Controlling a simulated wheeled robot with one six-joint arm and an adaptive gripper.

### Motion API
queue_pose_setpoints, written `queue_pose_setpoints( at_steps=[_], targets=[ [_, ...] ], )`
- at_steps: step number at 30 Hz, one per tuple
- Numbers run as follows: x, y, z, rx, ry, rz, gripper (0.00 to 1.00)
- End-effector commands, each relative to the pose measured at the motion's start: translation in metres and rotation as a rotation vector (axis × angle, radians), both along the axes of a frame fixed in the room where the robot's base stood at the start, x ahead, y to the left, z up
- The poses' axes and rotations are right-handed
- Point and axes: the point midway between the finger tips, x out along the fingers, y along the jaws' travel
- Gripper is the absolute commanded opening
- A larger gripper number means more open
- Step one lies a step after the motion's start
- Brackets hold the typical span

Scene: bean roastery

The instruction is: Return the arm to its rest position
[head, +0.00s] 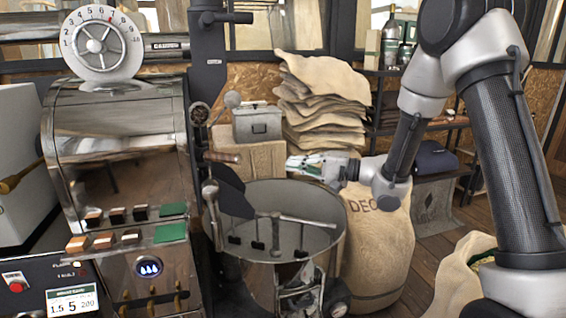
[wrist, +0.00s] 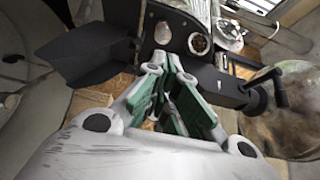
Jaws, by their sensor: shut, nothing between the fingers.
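My gripper (head: 300,166) is at the middle of the head view, in the air above the far rim of the round cooling bin (head: 333,243). My arm reaches in from the upper right and points left. In the wrist view, my gripper's green-padded fingers (wrist: 172,82) come together at their tips with nothing held between them. The black chute flap (head: 232,190) is to the left of the gripper in the head view, and it also shows in the wrist view (wrist: 85,50).
The steel roaster (head: 120,135) with a white numbered dial (head: 103,45) stands at the left. Folded sacks (head: 325,95) are piled behind the gripper beside a grey tin (head: 258,122). A full burlap sack (head: 375,250) stands right of the bin. Some wooden floor at the right is clear.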

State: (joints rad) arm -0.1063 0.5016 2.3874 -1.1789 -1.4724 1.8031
Motion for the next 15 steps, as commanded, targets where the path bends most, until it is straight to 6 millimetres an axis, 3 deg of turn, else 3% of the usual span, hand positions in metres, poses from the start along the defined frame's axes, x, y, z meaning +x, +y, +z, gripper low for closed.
queue_pose_setpoints(
  at_steps=[2, 4, 8, 10, 12, 15],
  targets=[
    [-0.001, -0.003, 0.0, -0.013, -0.034, -0.001, 0.0],
    [0.002, -0.006, -0.015, -0.098, -0.102, -0.013, 0.0],
    [0.027, -0.037, -0.079, -0.454, -0.245, -0.103, 0.0],
    [0.036, -0.073, -0.118, -0.701, -0.291, -0.137, 0.0],
    [0.038, -0.116, -0.137, -0.945, -0.327, -0.152, 0.0],
    [0.026, -0.184, -0.14, -1.259, -0.325, -0.135, 0.0]
  ],
)
